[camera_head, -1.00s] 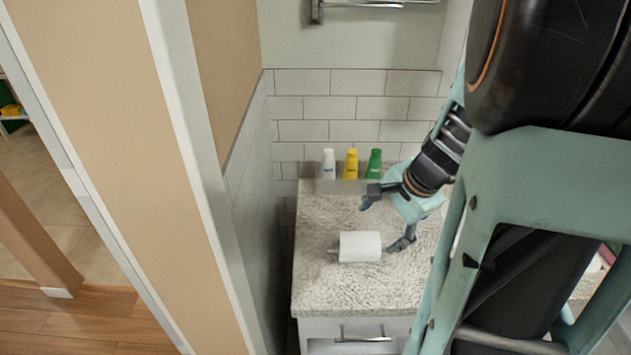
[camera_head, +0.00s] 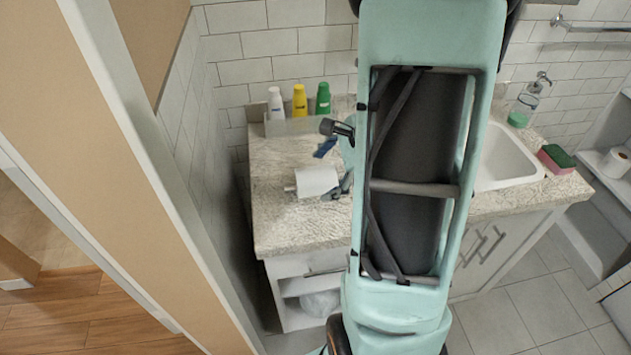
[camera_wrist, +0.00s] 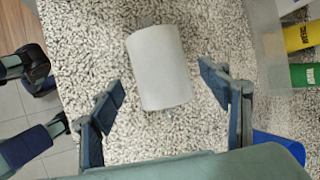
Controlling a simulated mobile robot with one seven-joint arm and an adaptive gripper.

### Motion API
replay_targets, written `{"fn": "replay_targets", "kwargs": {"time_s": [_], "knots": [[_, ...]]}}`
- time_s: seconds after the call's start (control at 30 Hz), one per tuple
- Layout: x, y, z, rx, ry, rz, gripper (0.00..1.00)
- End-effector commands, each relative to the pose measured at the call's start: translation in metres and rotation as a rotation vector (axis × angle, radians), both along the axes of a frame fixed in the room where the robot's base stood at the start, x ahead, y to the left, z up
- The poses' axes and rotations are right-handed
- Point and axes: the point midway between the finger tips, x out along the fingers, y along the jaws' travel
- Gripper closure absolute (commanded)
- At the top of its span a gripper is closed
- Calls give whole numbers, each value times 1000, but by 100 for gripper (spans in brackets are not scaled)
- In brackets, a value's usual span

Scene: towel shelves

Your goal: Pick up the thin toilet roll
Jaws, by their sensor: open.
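A white toilet roll (camera_head: 316,181) lies on its side on the speckled countertop (camera_head: 275,225), with a thin rod end sticking out at its left. Another white roll (camera_head: 616,160) sits on a shelf at the far right. My gripper (camera_head: 335,167) is open at the right side of the counter roll, partly hidden behind my arm. In the wrist view the roll (camera_wrist: 158,68) lies between and ahead of my two spread fingers (camera_wrist: 162,86), with a gap on each side. I cannot tell how high the fingers are above the counter.
White, yellow (camera_head: 300,101) and green (camera_head: 323,98) bottles stand at the back of the counter by a clear tray. A sink (camera_head: 508,160), a soap dispenser (camera_head: 527,100) and a sponge (camera_head: 556,158) are to the right. A wall closes off the left side.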

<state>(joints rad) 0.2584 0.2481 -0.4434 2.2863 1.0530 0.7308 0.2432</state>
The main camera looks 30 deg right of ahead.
Motion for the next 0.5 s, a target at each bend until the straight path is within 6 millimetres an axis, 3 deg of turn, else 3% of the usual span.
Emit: {"fn": "replay_targets", "kwargs": {"time_s": [0.2,0.5], "knots": [[14,9,-28,0,3,2,30],[17,10,-30,-2,0,1,30]]}}
